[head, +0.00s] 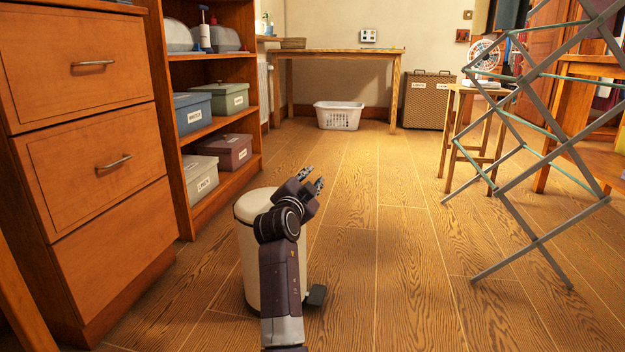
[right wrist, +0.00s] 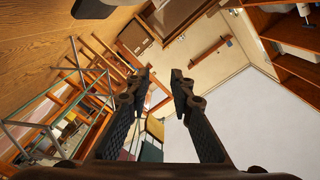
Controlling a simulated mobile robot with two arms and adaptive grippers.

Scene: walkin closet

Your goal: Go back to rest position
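My right gripper (head: 313,180) is raised in front of the cream pedal bin in the head view, its arm coming up from the bottom edge. In the right wrist view my right gripper (right wrist: 161,80) shows two dark fingers standing apart with nothing between them. My left gripper is not in the head view. The cream bin (head: 252,262) stands upright on the wooden floor, partly hidden behind my right arm, with its dark pedal at the lower right.
A wooden drawer unit (head: 90,130) and a shelf with labelled boxes (head: 193,113) line the left. A metal drying rack (head: 530,150) stands at right. A white laundry basket (head: 338,115) sits near a table (head: 340,53) at the back. The middle floor is clear.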

